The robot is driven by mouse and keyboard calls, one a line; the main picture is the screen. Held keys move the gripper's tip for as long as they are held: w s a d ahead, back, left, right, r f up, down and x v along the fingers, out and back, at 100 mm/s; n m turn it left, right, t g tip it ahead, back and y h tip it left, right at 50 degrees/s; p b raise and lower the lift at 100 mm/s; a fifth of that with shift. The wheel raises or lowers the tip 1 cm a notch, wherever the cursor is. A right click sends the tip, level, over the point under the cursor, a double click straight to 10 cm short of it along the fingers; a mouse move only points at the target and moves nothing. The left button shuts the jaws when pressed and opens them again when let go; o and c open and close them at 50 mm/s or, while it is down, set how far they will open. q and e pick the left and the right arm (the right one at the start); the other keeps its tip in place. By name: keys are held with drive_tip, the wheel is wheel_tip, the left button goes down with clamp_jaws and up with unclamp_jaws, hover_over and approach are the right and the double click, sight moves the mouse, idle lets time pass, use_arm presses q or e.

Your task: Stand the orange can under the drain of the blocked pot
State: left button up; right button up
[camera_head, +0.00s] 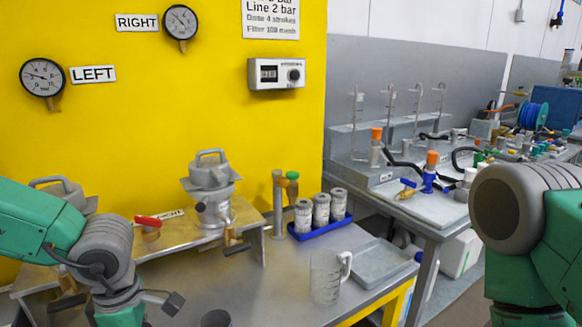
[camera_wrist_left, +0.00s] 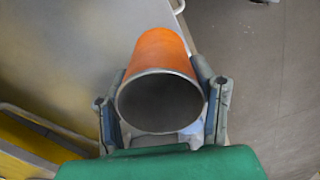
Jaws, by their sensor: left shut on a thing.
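The orange can (camera_wrist_left: 160,55) is between the two fingers of my left gripper (camera_wrist_left: 163,105) in the left wrist view, which is shut on it. The can's open grey mouth faces the camera. In the head view my left arm comes in at the lower left; the can cannot be made out there. One metal pot (camera_head: 212,190) stands on the raised metal shelf, with a drain valve (camera_head: 237,247) below it. Another pot (camera_head: 62,194) is at the left, partly hidden by my arm, with a drain fitting (camera_head: 68,302) below. My right gripper is out of view.
LEFT (camera_head: 42,77) and RIGHT (camera_head: 180,22) gauges hang on the yellow wall. A dark round rim (camera_head: 215,319) shows at the bottom edge.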

use_arm(q)
drive_tip(key=m, duration=0.3)
drive_tip(key=f+m, duration=0.1)
drive_tip(key=m, duration=0.1)
drive_tip(key=shift+s+d, duration=0.25)
drive_tip(key=shift+s, duration=0.1)
drive_tip(key=m, duration=0.4)
drive_tip(key=shift+s+d+f+m, duration=0.25)
drive_tip(key=shift+f+m, duration=0.05)
drive_tip(key=shift+m, duration=0.1)
drive_tip(key=m, duration=0.4)
drive_tip(key=s+f+m, duration=0.1)
drive_tip(key=m, duration=0.1)
drive_tip(key=shift+d+m, duration=0.3)
drive_tip(key=shift+d, duration=0.1)
drive_tip(key=m, duration=0.4)
drive_tip(key=shift+s+d+f+m, duration=0.2)
drive_tip(key=shift+f+m, duration=0.05)
drive_tip(key=shift+m, duration=0.15)
drive_tip(key=shift+f, duration=0.1)
